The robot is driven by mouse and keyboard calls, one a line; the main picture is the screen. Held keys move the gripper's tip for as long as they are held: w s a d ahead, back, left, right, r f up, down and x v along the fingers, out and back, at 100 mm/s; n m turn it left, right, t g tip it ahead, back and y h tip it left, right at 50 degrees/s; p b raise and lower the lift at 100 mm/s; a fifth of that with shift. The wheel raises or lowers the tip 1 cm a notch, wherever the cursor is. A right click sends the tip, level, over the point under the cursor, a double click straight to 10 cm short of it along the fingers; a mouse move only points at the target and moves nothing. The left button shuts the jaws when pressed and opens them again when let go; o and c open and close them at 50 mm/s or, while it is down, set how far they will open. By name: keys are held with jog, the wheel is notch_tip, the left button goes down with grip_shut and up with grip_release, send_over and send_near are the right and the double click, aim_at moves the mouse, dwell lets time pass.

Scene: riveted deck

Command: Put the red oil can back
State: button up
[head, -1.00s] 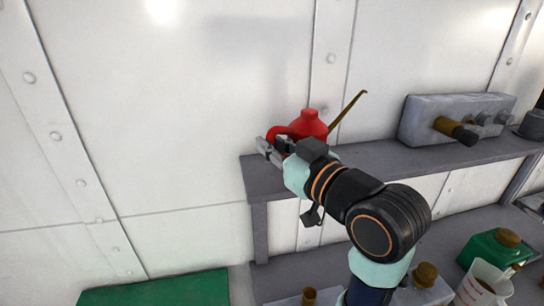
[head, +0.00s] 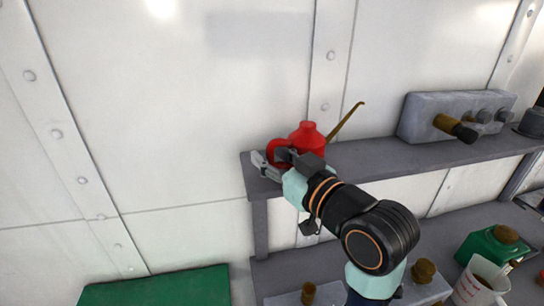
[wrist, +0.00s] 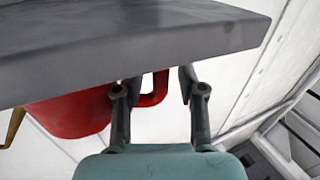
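The red oil can (head: 309,143), with a long brass spout, stands upright on the left end of the upper grey shelf (head: 372,160). In the wrist view, the can's red body (wrist: 72,116) shows past the shelf edge, which hides part of it. My gripper (head: 269,160) is at the can's left, on its handle side. In the wrist view, the fingers of my gripper (wrist: 160,95) are spread apart, with the red handle between them and a gap to the right finger. Whether the left finger touches the handle cannot be told.
A grey block with knobs (head: 420,115) sits further right on the upper shelf. Below, a green can (head: 484,250) and a white measuring jug (head: 481,285) stand on the lower surface. A green panel (head: 160,288) is at the bottom left. The riveted wall is close behind the shelf.

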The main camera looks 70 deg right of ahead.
jog(key=shift+s+f, duration=0.1)
jog(key=p+v, duration=0.2)
jog(key=v, duration=0.5)
jog(key=shift+s+a+r, duration=0.2)
jog(key=shift+a+r, duration=0.1)
jog(key=shift+a, duration=0.1)
jog(key=w+a+f+n+t+y, duration=0.15)
jog(key=w+a+f+y, duration=0.25)
jog(key=w+a, duration=0.8)
jog(key=w+a+f+n+t+y, duration=0.1)
jog(key=w+a+f+n+y, duration=0.3)
jog(key=w+a, duration=0.75)
jog(key=a+f+y, duration=0.2)
jog(key=a+f, duration=0.2)
jog(key=a, duration=1)
jog(key=s+d+f+g+p, duration=0.1)
jog(key=s+f+g, duration=0.4)
jog(key=s+f, duration=0.4)
jog(key=shift+s+f, duration=0.35)
jog(key=shift+f, duration=0.1)
